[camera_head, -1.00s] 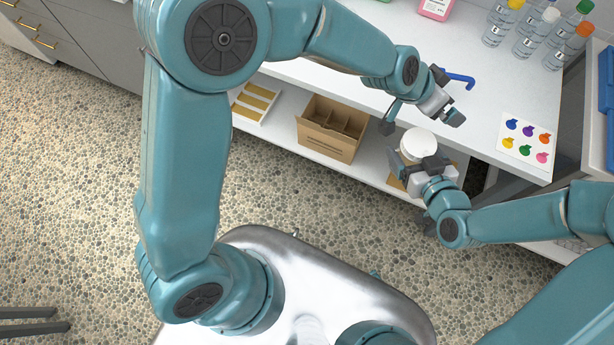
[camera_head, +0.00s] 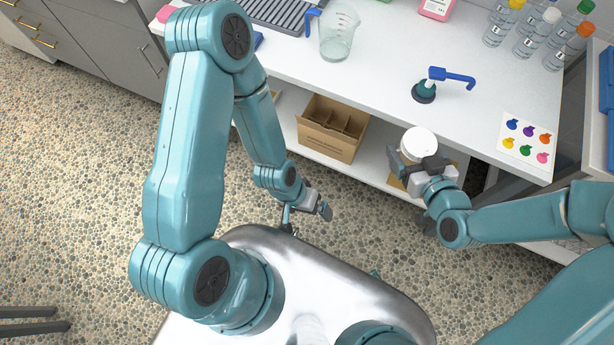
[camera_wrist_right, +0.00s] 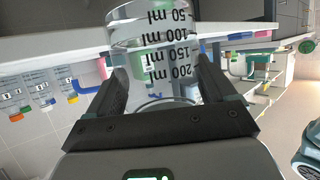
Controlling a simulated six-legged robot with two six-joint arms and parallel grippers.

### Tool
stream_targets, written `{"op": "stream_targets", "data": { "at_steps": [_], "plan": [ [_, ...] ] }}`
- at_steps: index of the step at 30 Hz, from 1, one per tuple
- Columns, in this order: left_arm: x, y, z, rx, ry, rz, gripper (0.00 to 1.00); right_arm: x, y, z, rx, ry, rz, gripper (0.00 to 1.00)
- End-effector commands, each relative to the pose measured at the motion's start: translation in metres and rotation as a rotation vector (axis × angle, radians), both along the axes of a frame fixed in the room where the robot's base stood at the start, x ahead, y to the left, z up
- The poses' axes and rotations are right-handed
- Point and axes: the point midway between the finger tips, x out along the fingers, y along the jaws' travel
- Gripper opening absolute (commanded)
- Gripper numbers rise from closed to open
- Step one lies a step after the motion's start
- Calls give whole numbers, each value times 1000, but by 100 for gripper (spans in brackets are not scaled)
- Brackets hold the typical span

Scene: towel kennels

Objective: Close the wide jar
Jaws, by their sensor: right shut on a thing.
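The wide jar (camera_wrist_right: 155,60) is clear with black ml markings and stands between the fingers of my right gripper (camera_wrist_right: 160,88) in the wrist view. In the head view a white round lid (camera_head: 419,142) covers its top and looks level; whether it is seated or tightened I cannot tell. My right gripper (camera_head: 421,163) is shut on the jar, holding it in front of the table's edge, above the lower shelf. My left gripper (camera_head: 307,214) is away from the jar, to its lower left above my base. Its fingers look apart and empty.
On the white table (camera_head: 390,75) stand a pump with a blue spout (camera_head: 452,77), a clear measuring jug (camera_head: 338,35), a colour card (camera_head: 526,140) and several capped bottles (camera_head: 535,30). A divided cardboard box (camera_head: 333,127) sits on the shelf below. The table's middle is clear.

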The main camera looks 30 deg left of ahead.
Motion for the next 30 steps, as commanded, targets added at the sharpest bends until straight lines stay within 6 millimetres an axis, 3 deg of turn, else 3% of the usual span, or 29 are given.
{"op": "stream_targets", "data": {
  "at_steps": [3,20,30],
  "plan": [
    [-9,0,-2,-9,32,21,100,0,0,0,1,-1,0,0],
    [-7,0,-2,-9,27,20,100,2,-2,3,-2,-4,-9,0],
    [-7,0,-2,-9,27,20,100,31,-52,50,-27,-17,-235,0]
  ]
}}
